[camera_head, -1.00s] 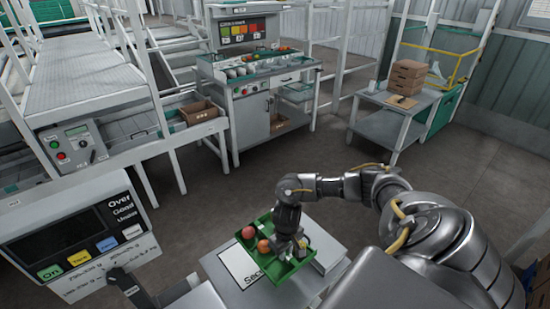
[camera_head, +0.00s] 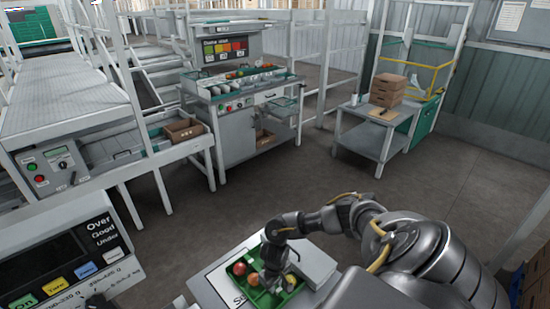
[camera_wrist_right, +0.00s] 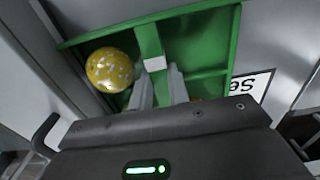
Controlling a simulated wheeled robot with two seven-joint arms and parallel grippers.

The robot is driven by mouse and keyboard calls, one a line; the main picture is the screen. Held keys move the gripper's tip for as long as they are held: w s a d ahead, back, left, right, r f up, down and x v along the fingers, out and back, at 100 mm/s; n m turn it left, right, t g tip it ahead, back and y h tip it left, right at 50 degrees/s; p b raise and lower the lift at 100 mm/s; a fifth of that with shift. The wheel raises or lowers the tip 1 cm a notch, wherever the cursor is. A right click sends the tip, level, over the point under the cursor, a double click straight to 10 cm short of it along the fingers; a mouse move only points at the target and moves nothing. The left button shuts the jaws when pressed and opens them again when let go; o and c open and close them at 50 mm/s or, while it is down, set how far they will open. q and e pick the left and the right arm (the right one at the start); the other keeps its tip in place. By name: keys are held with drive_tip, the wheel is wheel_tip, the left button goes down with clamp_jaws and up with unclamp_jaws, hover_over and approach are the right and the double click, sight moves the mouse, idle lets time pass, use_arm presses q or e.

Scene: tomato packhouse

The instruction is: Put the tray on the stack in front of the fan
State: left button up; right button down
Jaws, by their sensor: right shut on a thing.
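The green tray (camera_head: 247,291) is low in the head view, over a grey surface with a white printed card. It holds red and orange tomatoes (camera_head: 252,280) and a yellow one (camera_head: 290,279). My right gripper (camera_head: 273,283) points down into it. In the right wrist view the fingers (camera_wrist_right: 158,88) are shut on the middle divider of the tray (camera_wrist_right: 205,48), beside a speckled yellow tomato (camera_wrist_right: 111,70). I cannot tell if the tray touches the surface. A stack of brown boxes (camera_head: 388,92) stands on a far side table. I cannot make out a fan. My left gripper is out of view.
The grey side table (camera_head: 365,143) stands across open floor (camera_head: 230,215). A sorting bench (camera_head: 235,125) is at the back middle. A scale display (camera_head: 70,255) is at the near left. A light grey block (camera_head: 317,263) is right of the tray.

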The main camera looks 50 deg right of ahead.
drive_tip(key=c, duration=1.3)
unclamp_jaws()
drive_tip(key=shift+c, duration=0.2)
wheel_tip(320, 180, up, 12)
drive_tip(key=p, duration=0.1)
drive_tip(key=shift+p, duration=0.3)
